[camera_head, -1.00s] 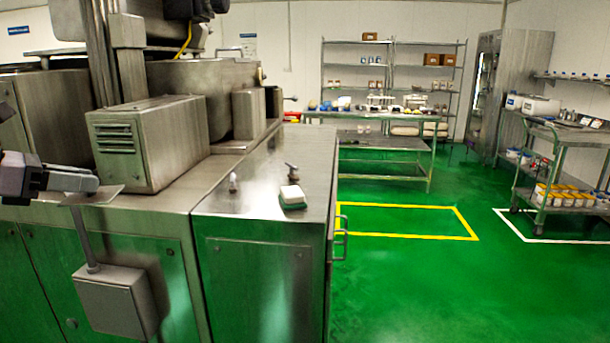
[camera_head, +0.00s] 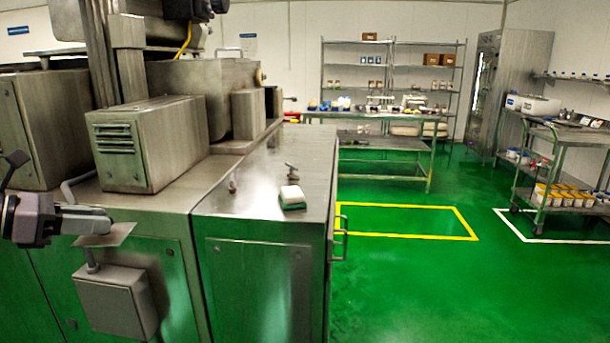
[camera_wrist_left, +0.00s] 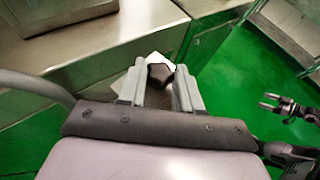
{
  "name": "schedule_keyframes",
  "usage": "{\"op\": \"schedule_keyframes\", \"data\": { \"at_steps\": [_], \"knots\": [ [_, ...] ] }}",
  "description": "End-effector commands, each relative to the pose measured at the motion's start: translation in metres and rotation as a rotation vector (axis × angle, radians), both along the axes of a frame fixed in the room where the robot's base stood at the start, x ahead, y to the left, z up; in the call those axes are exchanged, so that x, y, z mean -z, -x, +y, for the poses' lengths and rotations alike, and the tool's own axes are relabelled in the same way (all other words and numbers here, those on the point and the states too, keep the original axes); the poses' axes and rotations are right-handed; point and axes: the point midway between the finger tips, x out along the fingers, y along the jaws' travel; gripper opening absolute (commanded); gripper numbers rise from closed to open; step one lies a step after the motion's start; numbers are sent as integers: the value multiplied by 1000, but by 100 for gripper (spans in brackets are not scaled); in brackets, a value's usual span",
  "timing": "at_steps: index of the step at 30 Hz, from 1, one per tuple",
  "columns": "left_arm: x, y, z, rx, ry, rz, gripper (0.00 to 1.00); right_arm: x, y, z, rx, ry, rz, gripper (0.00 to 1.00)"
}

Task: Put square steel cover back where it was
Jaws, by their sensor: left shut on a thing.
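The square steel cover (camera_head: 118,236) is a thin, flat metal plate. My left gripper (camera_head: 95,222) is shut on it from above. In the left wrist view a dark knob (camera_wrist_left: 160,73) sits between the fingers, with pale corners of the plate showing beyond it. In the head view the plate is in the air in front of the machine's front edge, above a grey box (camera_head: 113,305) and overlapping its bent conduit. My right gripper (camera_wrist_left: 272,102) shows small at the right of the left wrist view, its fingers apart and empty.
The steel machine top holds a louvred housing (camera_head: 150,145) close behind the plate. A white and green sponge (camera_head: 292,196) and small metal fittings (camera_head: 291,172) lie on the right cabinet top, which is otherwise clear.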

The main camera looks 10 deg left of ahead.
Motion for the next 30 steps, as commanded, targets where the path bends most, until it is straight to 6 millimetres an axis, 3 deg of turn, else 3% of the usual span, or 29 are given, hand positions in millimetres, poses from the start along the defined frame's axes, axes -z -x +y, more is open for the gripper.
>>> {"op": "schedule_keyframes", "data": {
  "at_steps": [6, 20, 30],
  "knots": [
    [26, 5, -11, 32, -4, 4, 0, 0, 0, 0, 0, 0, 0, 88],
    [57, 10, -30, 76, -2, 6, 0, 0, 0, 0, 0, 0, 0, 88],
    [117, 24, -92, 190, 8, -5, 0, 0, 0, 0, 0, 0, 0, 88]
  ]
}}
